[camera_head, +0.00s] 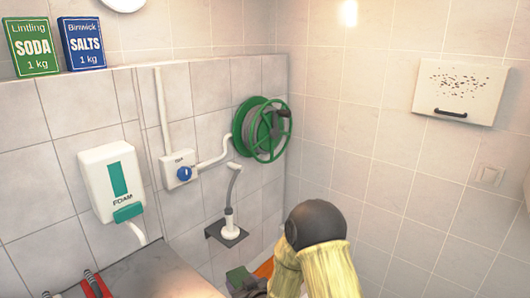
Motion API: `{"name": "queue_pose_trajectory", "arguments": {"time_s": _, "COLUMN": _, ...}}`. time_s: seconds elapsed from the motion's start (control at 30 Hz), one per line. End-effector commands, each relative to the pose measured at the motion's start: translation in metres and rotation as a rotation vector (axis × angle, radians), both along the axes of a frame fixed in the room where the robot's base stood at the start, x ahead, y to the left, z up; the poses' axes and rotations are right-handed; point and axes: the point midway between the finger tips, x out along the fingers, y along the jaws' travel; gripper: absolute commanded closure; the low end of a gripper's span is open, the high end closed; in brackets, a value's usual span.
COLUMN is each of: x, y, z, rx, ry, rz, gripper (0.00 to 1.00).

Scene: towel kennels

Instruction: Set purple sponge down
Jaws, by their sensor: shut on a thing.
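The purple sponge is not visible in this view. My arm, with a dark round joint and pale yellow sleeves, rises at the bottom right of the middle and runs out of the frame. My gripper cannot be made out, so its hold on anything is hidden. A brown-grey surface (150,275) shows at the lower left, cut off by the bottom edge.
A red object with dark ends (97,286) lies at the lower left. A foam dispenser (112,180), green hose reel (262,130) and small dark shelf (227,234) with a white nozzle are on the walls. Soda (33,47) and salts (83,44) boxes stand on a ledge.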

Motion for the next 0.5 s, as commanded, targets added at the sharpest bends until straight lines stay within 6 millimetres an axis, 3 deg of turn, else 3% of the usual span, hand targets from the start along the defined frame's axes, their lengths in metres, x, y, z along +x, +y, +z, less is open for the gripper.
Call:
{"name": "queue_pose_trajectory", "arguments": {"time_s": 0.03, "x": 0.0, "y": -0.024, "z": -0.014, "rx": -0.003, "ry": 0.009, "rz": -0.051, "gripper": 0.63}}
{"name": "queue_pose_trajectory", "arguments": {"time_s": 0.3, "x": -0.012, "y": -0.142, "z": -0.064, "rx": -0.004, "ry": 0.007, "rz": -0.319, "gripper": 0.63}}
{"name": "queue_pose_trajectory", "arguments": {"time_s": 0.5, "x": -0.035, "y": -0.21, "z": -0.087, "rx": -0.002, "ry": 0.003, "rz": -0.474, "gripper": 0.63}}
